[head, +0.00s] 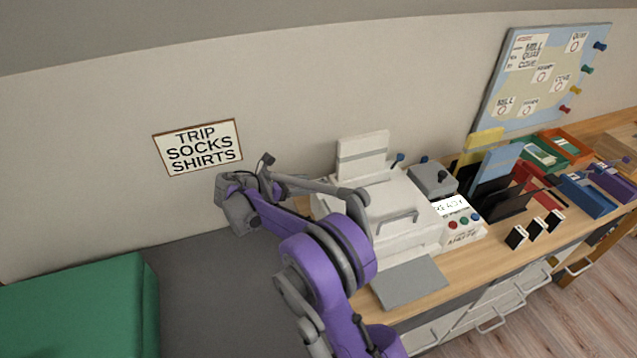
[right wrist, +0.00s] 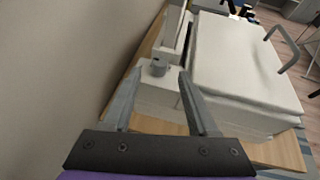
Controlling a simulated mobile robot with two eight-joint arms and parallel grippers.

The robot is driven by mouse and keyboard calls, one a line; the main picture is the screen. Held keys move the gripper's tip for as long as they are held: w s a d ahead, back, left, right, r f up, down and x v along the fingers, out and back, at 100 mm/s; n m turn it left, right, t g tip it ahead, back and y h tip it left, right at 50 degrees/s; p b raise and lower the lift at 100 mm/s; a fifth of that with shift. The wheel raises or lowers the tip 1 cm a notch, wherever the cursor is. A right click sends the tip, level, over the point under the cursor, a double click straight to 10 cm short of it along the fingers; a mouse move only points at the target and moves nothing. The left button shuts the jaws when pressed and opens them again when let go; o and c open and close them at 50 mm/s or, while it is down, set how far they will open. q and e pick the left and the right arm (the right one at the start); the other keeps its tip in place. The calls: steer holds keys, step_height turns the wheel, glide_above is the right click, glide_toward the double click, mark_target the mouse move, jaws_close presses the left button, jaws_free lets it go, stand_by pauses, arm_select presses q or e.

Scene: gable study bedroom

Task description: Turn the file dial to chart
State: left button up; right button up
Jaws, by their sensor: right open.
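A small grey knob (right wrist: 158,67), which may be the file dial, sits on a white ledge at the left side of the white machine (right wrist: 240,65) in the right wrist view. No markings on it can be read. My right gripper (right wrist: 161,77) is open, its two fingers pointing toward the knob, one to each side of it in the picture. I cannot tell whether they touch it. My left gripper is not in view.
A grey box with a dark knob (head: 432,178) and a panel reading READY (head: 451,206) stand right of the machine. Black holders and colored trays (head: 588,195) fill the desk further right. A sign (head: 198,147) hangs on the wall. A green block (head: 85,305) is at lower left.

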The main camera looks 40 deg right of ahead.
mark_target(323, 184)
steer(key=x, duration=0.4)
steer(key=shift+d+f, duration=0.2)
steer(key=shift+d, duration=0.15)
jaws_close()
